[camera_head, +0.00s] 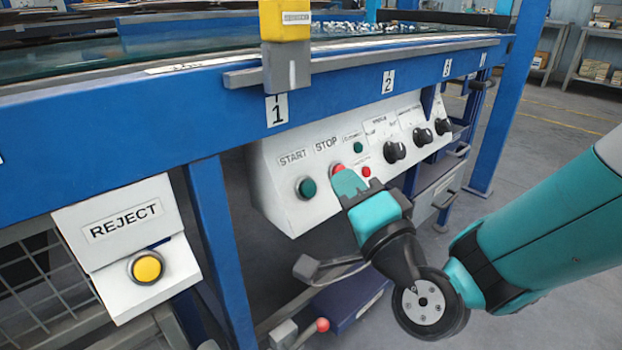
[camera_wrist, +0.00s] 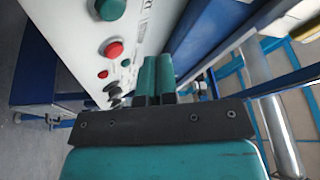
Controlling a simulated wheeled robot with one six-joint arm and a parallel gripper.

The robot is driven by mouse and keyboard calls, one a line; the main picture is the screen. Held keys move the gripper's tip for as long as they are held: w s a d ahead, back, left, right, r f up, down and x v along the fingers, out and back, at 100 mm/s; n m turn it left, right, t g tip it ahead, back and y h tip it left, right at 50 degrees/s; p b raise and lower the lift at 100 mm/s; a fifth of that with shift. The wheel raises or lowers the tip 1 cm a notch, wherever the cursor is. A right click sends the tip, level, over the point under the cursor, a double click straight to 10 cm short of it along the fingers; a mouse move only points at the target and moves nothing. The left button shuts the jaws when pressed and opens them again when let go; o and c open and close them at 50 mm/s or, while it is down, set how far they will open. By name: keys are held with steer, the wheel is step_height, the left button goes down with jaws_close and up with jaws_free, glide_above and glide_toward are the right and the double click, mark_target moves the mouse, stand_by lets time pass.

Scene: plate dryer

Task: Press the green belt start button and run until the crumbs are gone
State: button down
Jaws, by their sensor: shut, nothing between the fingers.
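The green START button (camera_head: 306,187) is on a white control panel (camera_head: 285,205) under the blue frame. It also shows at the top of the wrist view (camera_wrist: 110,8). The red STOP button (camera_head: 338,169) is just right of it, partly covered by my gripper (camera_head: 346,180) in the head view. In the wrist view, my teal fingers (camera_wrist: 157,72) are together and empty, right of the red button (camera_wrist: 113,49). I see a gap there; contact with the panel cannot be told. Whitish bits, perhaps the crumbs (camera_head: 345,28), lie on the belt surface (camera_head: 120,55).
A REJECT box (camera_head: 120,230) with a yellow button (camera_head: 146,267) is at lower left. Small green and red buttons and black knobs (camera_head: 394,151) are right of STOP. A yellow-topped block (camera_head: 286,20) stands on the rail. A red-knobbed lever (camera_head: 322,325) is below.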

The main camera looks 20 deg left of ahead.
mark_target(308, 189)
steer(key=shift+w+a+f+p, duration=0.35)
steer(key=shift+a+f+p, duration=0.2)
steer(key=shift+a, duration=0.25)
steer(key=shift+w+a+f+p, duration=0.3)
steer(key=shift+a+f+p, duration=0.1)
steer(key=shift+a+p, duration=0.3)
steer(key=shift+a, duration=0.2)
stand_by(0.9)
steer(key=shift+w+a+f+p, duration=0.15)
steer(key=shift+f+p, duration=0.1)
steer(key=shift+p, duration=0.1)
steer(key=shift+w+a+f+p, duration=0.2)
steer(key=shift+a+p, duration=0.15)
steer(key=shift+p, duration=0.2)
stand_by(0.7)
steer(key=shift+s, duration=0.1)
steer(key=shift+s+d+r+b, duration=0.25)
steer(key=shift+d+b, duration=0.3)
steer(key=shift+b, duration=0.4)
steer(key=shift+d+r, duration=0.15)
steer(key=shift+r, duration=0.05)
